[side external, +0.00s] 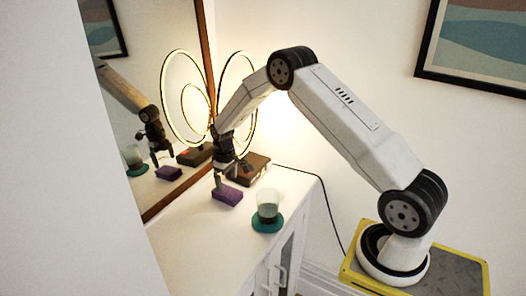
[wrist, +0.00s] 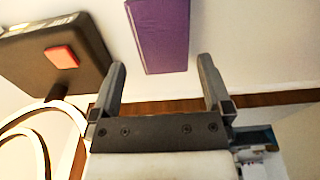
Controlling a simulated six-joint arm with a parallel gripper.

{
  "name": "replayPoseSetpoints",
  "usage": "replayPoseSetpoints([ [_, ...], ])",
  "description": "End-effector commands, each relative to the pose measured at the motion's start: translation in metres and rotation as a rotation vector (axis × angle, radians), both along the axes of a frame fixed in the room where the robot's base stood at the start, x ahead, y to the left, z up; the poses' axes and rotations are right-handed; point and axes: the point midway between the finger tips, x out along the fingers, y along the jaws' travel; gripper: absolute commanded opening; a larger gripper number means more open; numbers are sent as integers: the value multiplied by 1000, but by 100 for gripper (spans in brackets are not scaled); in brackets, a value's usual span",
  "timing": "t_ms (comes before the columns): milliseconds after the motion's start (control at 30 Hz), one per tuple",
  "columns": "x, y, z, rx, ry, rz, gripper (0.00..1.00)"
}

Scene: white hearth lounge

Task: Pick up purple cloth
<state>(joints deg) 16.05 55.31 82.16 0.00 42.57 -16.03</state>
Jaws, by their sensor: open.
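The purple cloth (side external: 227,195) is a folded block on the white cabinet top in the side view, in front of the mirror. It also shows at the top of the wrist view (wrist: 161,35), cut off by the frame edge. My gripper (side external: 217,183) points down close to the cloth, at its back left side as seen from the side. In the wrist view my gripper (wrist: 163,80) has its two fingers spread wide, with nothing between the tips.
A dark brown box (side external: 254,168) sits behind the cloth; its red square shows in the wrist view (wrist: 62,57). A glass (side external: 268,205) stands on a teal coaster (side external: 268,226) to the right. A glowing ring lamp (side external: 238,95) and the mirror (side external: 160,110) stand behind.

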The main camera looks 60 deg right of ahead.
Motion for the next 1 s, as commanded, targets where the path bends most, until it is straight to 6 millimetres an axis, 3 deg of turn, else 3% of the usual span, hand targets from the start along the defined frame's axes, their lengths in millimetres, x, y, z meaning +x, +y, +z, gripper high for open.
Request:
replayPoseSetpoints([
  [267, 0, 0, -5, 0, 0, 0, 100],
  [700, 1, 1, -46, -1, 0, 0, 100],
  [1000, 1, 1, -54, -2, -1, -1, 100],
])
